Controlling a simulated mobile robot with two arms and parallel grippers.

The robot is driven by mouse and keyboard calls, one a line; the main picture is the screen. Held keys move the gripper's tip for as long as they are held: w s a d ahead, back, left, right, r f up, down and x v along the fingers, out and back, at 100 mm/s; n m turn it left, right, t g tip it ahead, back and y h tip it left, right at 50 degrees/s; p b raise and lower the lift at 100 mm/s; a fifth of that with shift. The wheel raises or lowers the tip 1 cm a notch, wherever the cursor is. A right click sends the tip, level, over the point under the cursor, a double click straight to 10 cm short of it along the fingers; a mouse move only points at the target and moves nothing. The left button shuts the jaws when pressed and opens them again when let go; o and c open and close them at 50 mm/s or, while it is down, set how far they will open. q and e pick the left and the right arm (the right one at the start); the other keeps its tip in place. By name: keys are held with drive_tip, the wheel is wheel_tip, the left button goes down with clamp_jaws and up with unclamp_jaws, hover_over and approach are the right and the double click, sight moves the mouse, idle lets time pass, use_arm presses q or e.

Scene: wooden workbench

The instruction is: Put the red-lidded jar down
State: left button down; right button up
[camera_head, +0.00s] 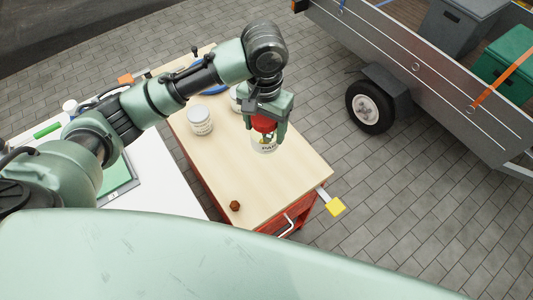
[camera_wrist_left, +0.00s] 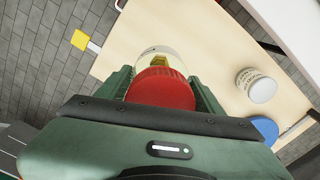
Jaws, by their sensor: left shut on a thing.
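The red-lidded jar (camera_head: 264,144) has a pale labelled body and a red lid. My left gripper (camera_head: 268,124) is shut on it at the lid, from above, over the wooden workbench (camera_head: 285,185). The jar is upright or nearly so; I cannot tell whether its base touches the bench top. In the left wrist view the red lid (camera_wrist_left: 162,88) sits between the two green fingers (camera_wrist_left: 160,90), with part of the jar's body showing beyond it. My right gripper is not in view.
A white-lidded jar (camera_head: 200,120) stands left of the held jar, and another pale jar (camera_head: 235,98) is partly hidden behind my arm. A small brown object (camera_head: 235,205) lies near the front edge. Bare bench top lies between them. A trailer (camera_head: 420,70) stands at the right.

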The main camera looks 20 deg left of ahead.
sight(266, 148)
use_arm(q)
wheel_tip(266, 148, down, 9)
drive_tip(key=shift+w+d+f+p, duration=0.1)
drive_tip(key=shift+w+p, duration=0.05)
drive_tip(key=shift+p, duration=0.2)
drive_tip(key=shift+f, duration=2.5)
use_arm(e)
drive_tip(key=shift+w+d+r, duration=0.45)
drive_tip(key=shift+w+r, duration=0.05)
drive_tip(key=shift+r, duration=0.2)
use_arm(q)
drive_tip(key=shift+f, duration=0.15)
drive_tip(key=shift+c, duration=1.5)
unclamp_jaws()
drive_tip(key=shift+o, duration=0.3)
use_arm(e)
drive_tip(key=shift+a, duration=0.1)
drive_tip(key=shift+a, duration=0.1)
